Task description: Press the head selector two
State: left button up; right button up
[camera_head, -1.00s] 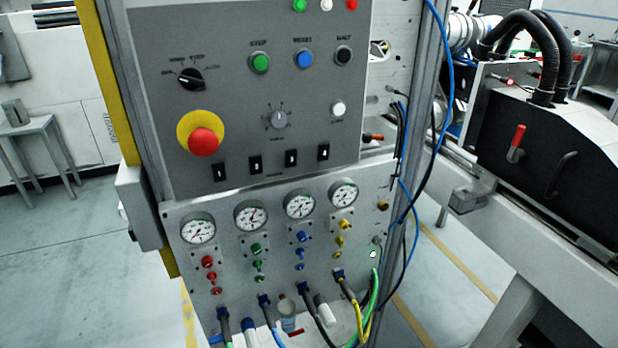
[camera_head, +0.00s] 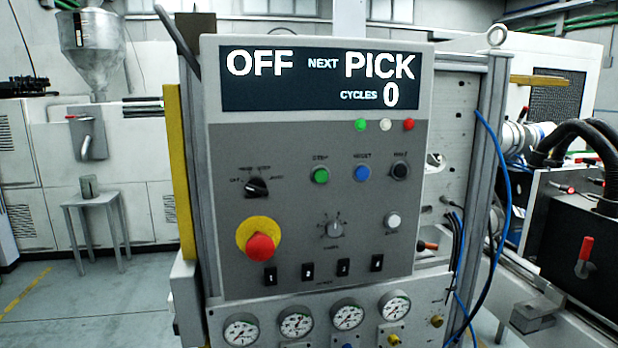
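The grey control panel (camera_head: 225,200) faces me in the head view. Along its lower edge is a row of several small black switches with white marks; the lettering below them is too small to read. The second from the left (camera_head: 308,271), likely head selector two, stands between the first switch (camera_head: 270,275) and the third switch (camera_head: 343,267). Neither of my grippers is in view.
A red emergency knob (camera_head: 261,247) juts out at the left, above the switches. The display (camera_head: 318,79) reads OFF, NEXT PICK, CYCLES 0. Pressure gauges (camera_head: 296,323) sit below. Blue hose (camera_head: 503,165) hangs at the right. Space before the panel looks clear.

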aim_at(307, 268)
jog(key=i+l, duration=0.1)
jog(key=l, duration=1.35)
jog(key=i+l, duration=0.15)
jog(key=l, duration=0.6)
jog(key=u, duration=1.2)
